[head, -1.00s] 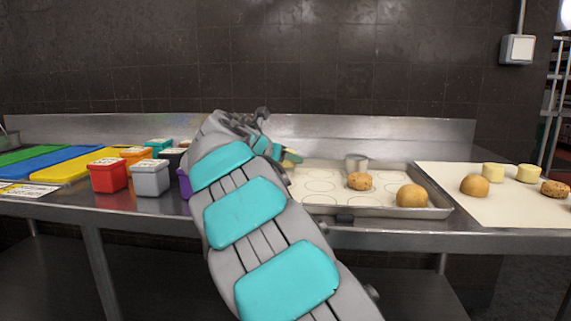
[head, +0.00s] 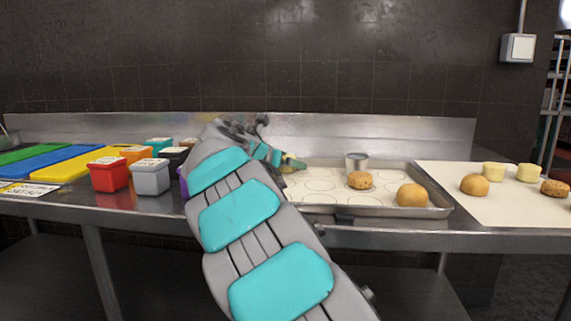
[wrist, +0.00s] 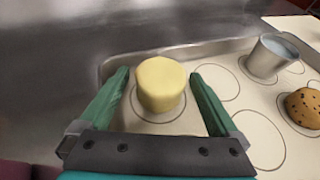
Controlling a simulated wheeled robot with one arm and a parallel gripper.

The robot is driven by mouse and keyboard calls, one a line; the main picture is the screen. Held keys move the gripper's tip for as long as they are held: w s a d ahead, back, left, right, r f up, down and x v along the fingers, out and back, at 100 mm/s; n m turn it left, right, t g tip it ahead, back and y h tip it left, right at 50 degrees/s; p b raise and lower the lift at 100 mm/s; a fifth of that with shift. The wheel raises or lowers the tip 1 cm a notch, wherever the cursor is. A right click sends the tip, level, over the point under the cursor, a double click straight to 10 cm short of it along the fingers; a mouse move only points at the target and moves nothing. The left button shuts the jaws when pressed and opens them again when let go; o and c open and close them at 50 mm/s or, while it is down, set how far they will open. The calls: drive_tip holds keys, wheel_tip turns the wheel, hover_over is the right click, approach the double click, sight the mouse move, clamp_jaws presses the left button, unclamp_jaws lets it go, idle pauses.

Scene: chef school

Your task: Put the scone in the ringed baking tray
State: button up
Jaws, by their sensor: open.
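A pale yellow round scone (wrist: 161,84) stands upright inside a printed ring near the tray's corner in the wrist view. My gripper (wrist: 158,76) is open, with one green finger on each side of it and a narrow gap showing on both sides. In the head view a little of this scone (head: 292,164) shows past my gripper, which is mostly hidden behind my wrist. The ringed baking tray (head: 320,185) has a metal rim (wrist: 200,46) and a white sheet with several rings. Two similar pale scones (head: 493,172) (head: 529,173) stand on the white mat at right.
The tray also holds a metal cup (head: 357,162), a speckled bun (head: 360,180) and a plain bun (head: 411,195). More buns lie on the white mat (head: 500,208). Coloured tubs (head: 150,178) and cutting boards (head: 90,163) are at left. Several tray rings are empty.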

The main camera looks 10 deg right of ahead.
drive_tip(key=shift+r, duration=0.15)
drive_tip(key=v, duration=1.2)
drive_tip(key=shift+s+d+r+b, duration=0.1)
drive_tip(key=shift+b, duration=0.2)
